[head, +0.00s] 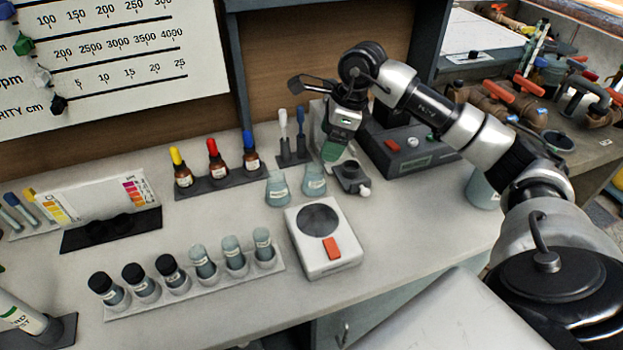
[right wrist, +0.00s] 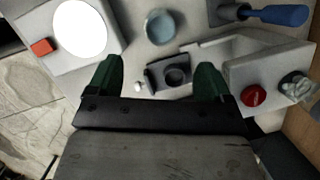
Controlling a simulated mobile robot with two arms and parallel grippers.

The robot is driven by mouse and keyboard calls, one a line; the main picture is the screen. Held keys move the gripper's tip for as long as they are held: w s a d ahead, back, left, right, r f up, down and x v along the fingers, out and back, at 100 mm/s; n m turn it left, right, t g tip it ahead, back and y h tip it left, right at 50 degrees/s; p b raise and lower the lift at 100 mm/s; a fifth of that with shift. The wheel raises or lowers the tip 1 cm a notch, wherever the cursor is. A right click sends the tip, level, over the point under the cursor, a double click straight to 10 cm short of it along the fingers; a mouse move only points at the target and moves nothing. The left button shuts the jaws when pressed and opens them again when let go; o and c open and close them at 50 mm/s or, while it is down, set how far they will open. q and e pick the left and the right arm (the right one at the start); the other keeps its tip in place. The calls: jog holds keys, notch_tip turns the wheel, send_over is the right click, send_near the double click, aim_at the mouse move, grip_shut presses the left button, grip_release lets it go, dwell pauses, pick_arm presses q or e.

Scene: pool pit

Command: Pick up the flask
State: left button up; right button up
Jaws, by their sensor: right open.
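Two small clear glass flasks with pale labels stand side by side on the bench in the head view, the left flask (head: 277,189) and the right flask (head: 314,181). A round glass vessel (right wrist: 160,27), seen from above in the right wrist view, looks like one of them; I cannot tell which. My right gripper (head: 334,148) hangs above the bench, behind and right of the flasks. Its green fingers (right wrist: 158,76) are apart and empty, over a dark square fixture (right wrist: 176,75), which also shows in the head view (head: 352,178). My left gripper is out of view.
A white device with a round plate (head: 335,262) stands in front of the flasks. A rack of capped vials (head: 195,285) lies front left, dropper bottles (head: 212,162) back left. A grey instrument (head: 405,150) stands behind right. Bench right of the white device is clear.

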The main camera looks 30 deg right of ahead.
aim_at(314, 164)
jog(key=x, duration=0.4)
jog(key=shift+a+f+p, duration=0.1)
jog(key=shift+f+p, duration=0.1)
jog(key=shift+p, duration=0.15)
jog(key=p+x, duration=0.1)
jog(key=x, duration=0.4)
jog(key=shift+w+a+f+p, duration=0.1)
jog(key=shift+w+p, duration=0.2)
jog(key=shift+p, duration=0.1)
jog(key=c, duration=1)
jog(key=shift+c, duration=0.2)
jog(key=shift+r+b, duration=0.35)
jog(key=shift+r, duration=0.45)
jog(key=s+d+r+b, duration=0.4)
jog(key=s+d+r, duration=0.2)
jog(key=d+r, duration=0.3)
jog(key=shift+s+d+r, duration=0.15)
jog(key=shift+d+r, duration=0.15)
jog(key=shift+d, duration=0.15)
